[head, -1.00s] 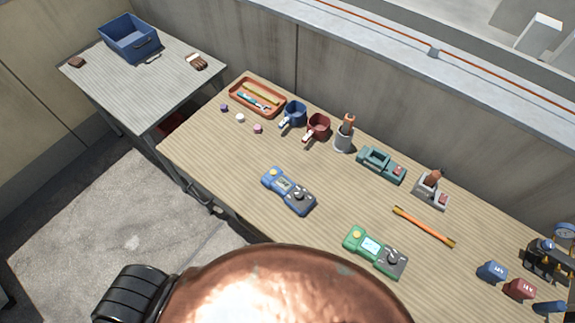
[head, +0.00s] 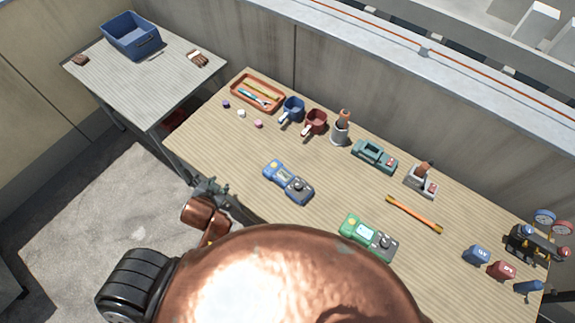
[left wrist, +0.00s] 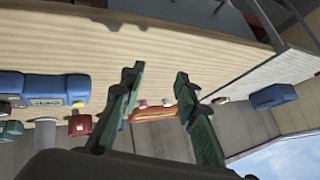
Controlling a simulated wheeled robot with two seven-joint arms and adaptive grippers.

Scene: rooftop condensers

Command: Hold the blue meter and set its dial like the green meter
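The blue meter (head: 289,182) lies on the wooden workbench, with a small screen and a dark dial at its right end. It also shows in the left wrist view (left wrist: 45,90), at the left. The green meter (head: 367,238) lies nearer me and to the right, with a yellow button, a lit screen and a dark dial; my copper body covers the bench just below it. My left gripper (head: 217,187) is at the bench's front edge, left of the blue meter and apart from it. In the left wrist view its two green fingers (left wrist: 160,100) are spread with nothing between them. My right gripper is not in view.
Along the back stand an orange tray (head: 236,97), blue mug (head: 292,108), red mug (head: 315,121), grey holder (head: 340,133), teal device (head: 374,155) and grey device (head: 421,182). An orange rod (head: 413,214) lies right of the meters. A side table (head: 110,90) holds a blue crate (head: 131,40).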

